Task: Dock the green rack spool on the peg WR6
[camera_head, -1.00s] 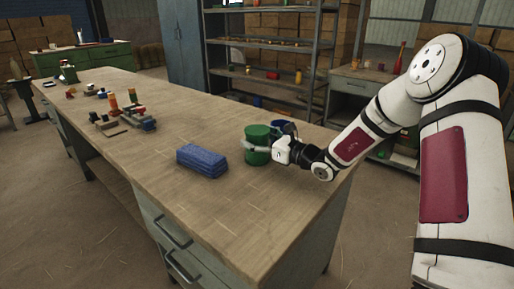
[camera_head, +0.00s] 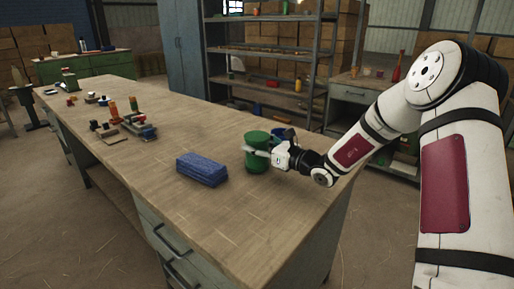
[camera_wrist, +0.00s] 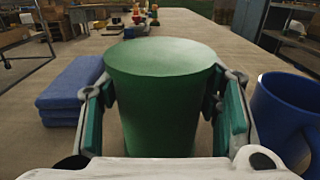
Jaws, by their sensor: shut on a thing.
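A green cylinder (camera_head: 257,163), wide at the top and narrower below, is near the table's right edge. It fills the middle of the wrist view (camera_wrist: 160,100), flat top up and roughly upright. My gripper (camera_head: 258,152) is shut on it, with a green-padded finger on each side in the wrist view (camera_wrist: 162,105). Its base is hidden, so I cannot tell if it touches the table. No label or peg marked WR6 can be read in these views.
A folded blue cloth stack (camera_head: 202,168) lies left of the cylinder, and a blue mug (camera_wrist: 288,115) stands close on its right. Small parts (camera_head: 130,125) lie farther along the wooden table (camera_head: 215,220). A metal shelf rack (camera_head: 262,65) stands behind. The table's front is clear.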

